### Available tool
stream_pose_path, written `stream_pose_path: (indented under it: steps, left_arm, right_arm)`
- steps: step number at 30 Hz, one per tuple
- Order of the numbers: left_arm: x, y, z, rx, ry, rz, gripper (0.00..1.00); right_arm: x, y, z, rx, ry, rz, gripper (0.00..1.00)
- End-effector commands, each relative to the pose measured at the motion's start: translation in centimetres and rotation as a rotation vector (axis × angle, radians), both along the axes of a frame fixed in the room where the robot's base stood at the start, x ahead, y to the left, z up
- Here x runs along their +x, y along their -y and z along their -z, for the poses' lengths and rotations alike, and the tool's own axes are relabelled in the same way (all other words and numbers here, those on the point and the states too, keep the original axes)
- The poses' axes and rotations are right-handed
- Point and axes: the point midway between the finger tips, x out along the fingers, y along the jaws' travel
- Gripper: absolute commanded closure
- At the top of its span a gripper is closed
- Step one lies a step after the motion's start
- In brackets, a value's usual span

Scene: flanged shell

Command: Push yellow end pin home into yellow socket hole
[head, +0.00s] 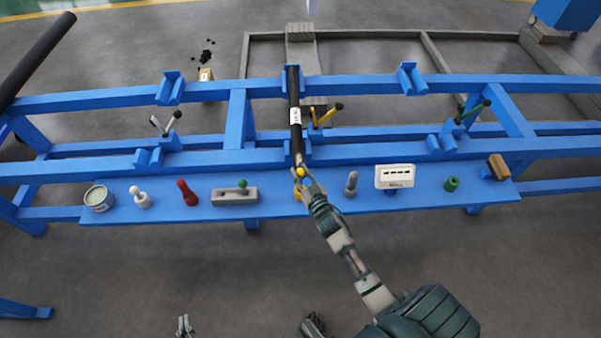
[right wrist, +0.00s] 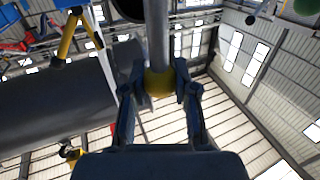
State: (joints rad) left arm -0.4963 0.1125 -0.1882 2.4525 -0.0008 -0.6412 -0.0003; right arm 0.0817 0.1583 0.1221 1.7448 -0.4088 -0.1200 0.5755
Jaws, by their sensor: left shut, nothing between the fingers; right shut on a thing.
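A long black shell (head: 293,88) with a white label lies across the blue frame, its near end beside my right gripper. My right gripper (head: 300,178) is shut on a yellow end pin (head: 300,172). In the right wrist view the fingers (right wrist: 158,90) close on the pin's yellow part (right wrist: 158,82), and a grey shaft (right wrist: 157,35) extends up from it. The dark cylinder (right wrist: 60,110) fills the left of that view. The yellow socket hole cannot be made out. My left gripper (head: 184,324) is shut and empty, low at the bottom edge.
A blue shelf (head: 330,203) runs below the frame. It carries a can (head: 98,198), a white piece (head: 140,197), a red piece (head: 187,193), a grey block with green knob (head: 235,195), a white box (head: 395,176) and a green cylinder (head: 452,183). The floor in front is mostly clear.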

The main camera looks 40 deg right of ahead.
Motion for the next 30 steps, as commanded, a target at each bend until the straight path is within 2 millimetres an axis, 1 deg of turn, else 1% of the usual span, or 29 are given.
stream_pose_path:
  steps: [30]
  left_arm:
    - [-0.3,0.0,2.2,0.0,-0.02,0.0,1.0]
  right_arm:
    - [0.0,0.0,2.5,0.001,0.001,0.0,1.0]
